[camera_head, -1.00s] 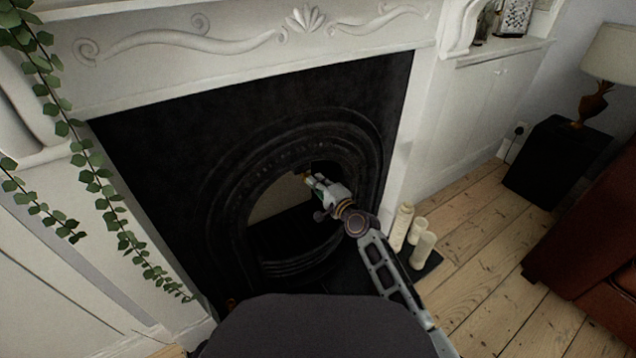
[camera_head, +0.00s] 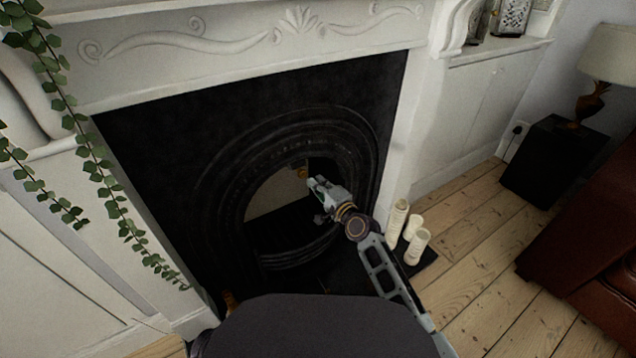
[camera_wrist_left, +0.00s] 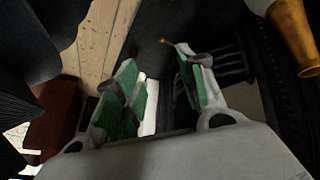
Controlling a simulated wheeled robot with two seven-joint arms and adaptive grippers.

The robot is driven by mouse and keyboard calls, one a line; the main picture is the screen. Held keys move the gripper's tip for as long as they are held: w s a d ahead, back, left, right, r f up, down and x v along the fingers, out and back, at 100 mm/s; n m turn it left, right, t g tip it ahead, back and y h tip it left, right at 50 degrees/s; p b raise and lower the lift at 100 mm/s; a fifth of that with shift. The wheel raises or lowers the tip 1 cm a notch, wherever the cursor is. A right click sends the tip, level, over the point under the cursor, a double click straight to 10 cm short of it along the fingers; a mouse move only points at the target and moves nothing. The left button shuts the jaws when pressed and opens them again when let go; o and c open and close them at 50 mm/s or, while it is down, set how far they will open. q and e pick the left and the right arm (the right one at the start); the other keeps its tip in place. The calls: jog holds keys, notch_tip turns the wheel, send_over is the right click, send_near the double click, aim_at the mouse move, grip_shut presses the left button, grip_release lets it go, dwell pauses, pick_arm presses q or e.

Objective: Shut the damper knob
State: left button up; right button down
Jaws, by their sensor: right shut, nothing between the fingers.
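The damper knob (camera_head: 302,172) is a small brass knob inside the upper right of the arched fireplace opening, against a pale back panel. Which way it is set is too small to tell. My right gripper (camera_head: 315,182) reaches into the opening, shut and empty. Its tips are just right of and below the knob in the picture, with a small gap between them. My left gripper (camera_wrist_left: 158,85) shows only in the left wrist view, its green-padded fingers apart with nothing held between them.
The black cast-iron arch (camera_head: 225,190) surrounds the opening. Cream candles (camera_head: 413,240) stand on the right of the hearth, close to my right forearm. Ivy (camera_head: 95,165) hangs at the left. A brass object (camera_wrist_left: 293,35) is beside my left gripper.

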pick_arm(q)
jog(key=shift+g+y, duration=0.4)
jog(key=shift+g, duration=0.2)
jog(key=r+p, duration=0.1)
jog(key=r, duration=0.1)
jog(key=a+r+p, duration=0.1)
jog(key=r, duration=0.2)
jog(key=shift+s+a+r+p, duration=0.15)
jog(key=shift+s+r+p, duration=0.05)
jog(key=shift+r+p, duration=0.15)
pick_arm(e)
jog(key=v, duration=1)
pick_arm(q)
jog(key=shift+f, duration=0.1)
